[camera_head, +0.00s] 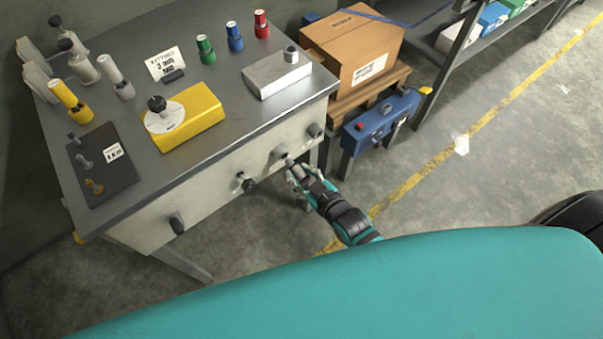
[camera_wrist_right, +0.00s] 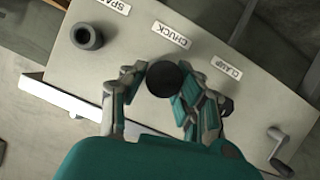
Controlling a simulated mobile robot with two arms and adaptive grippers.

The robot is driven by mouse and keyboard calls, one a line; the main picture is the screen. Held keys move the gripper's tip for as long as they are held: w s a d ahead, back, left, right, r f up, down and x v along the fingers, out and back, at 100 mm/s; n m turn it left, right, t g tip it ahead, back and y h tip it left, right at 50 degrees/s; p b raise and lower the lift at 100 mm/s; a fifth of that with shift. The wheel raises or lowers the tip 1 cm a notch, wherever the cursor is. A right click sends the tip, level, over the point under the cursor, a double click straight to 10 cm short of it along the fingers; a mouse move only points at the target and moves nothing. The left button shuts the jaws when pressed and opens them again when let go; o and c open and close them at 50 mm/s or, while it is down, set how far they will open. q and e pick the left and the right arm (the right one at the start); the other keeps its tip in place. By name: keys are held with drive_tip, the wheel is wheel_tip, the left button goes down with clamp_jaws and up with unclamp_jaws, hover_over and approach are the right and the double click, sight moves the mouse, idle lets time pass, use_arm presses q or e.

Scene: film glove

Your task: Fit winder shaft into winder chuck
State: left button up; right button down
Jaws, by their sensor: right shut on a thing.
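My right gripper (camera_head: 293,171) is at the front panel of the bench in the head view, close to a fitting (camera_head: 281,152) on that panel. In the right wrist view its two fingers (camera_wrist_right: 157,86) are shut on a dark round piece, the winder shaft (camera_wrist_right: 163,78), seen nearly end-on. The shaft is in front of the panel just below the CHUCK label (camera_wrist_right: 171,35). The winder chuck is hidden behind the shaft and fingers. I cannot tell whether the shaft is inside it. My left gripper is not in view.
A dark socket (camera_wrist_right: 87,36) is by the SPARE label, and a crank handle (camera_wrist_right: 280,150) is at right. A dark knob (camera_head: 246,182) projects from the panel. A cardboard box (camera_head: 352,45) and blue unit (camera_head: 380,121) stand right of the bench (camera_head: 215,98).

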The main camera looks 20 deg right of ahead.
sight(298, 172)
drive_tip(key=shift+w+a, duration=0.3)
drive_tip(key=shift+w, duration=0.5)
drive_tip(key=shift+w+a, duration=0.3)
drive_tip(key=shift+w, duration=0.5)
drive_tip(key=c, duration=0.9)
unclamp_jaws()
drive_tip(key=v, duration=1.2)
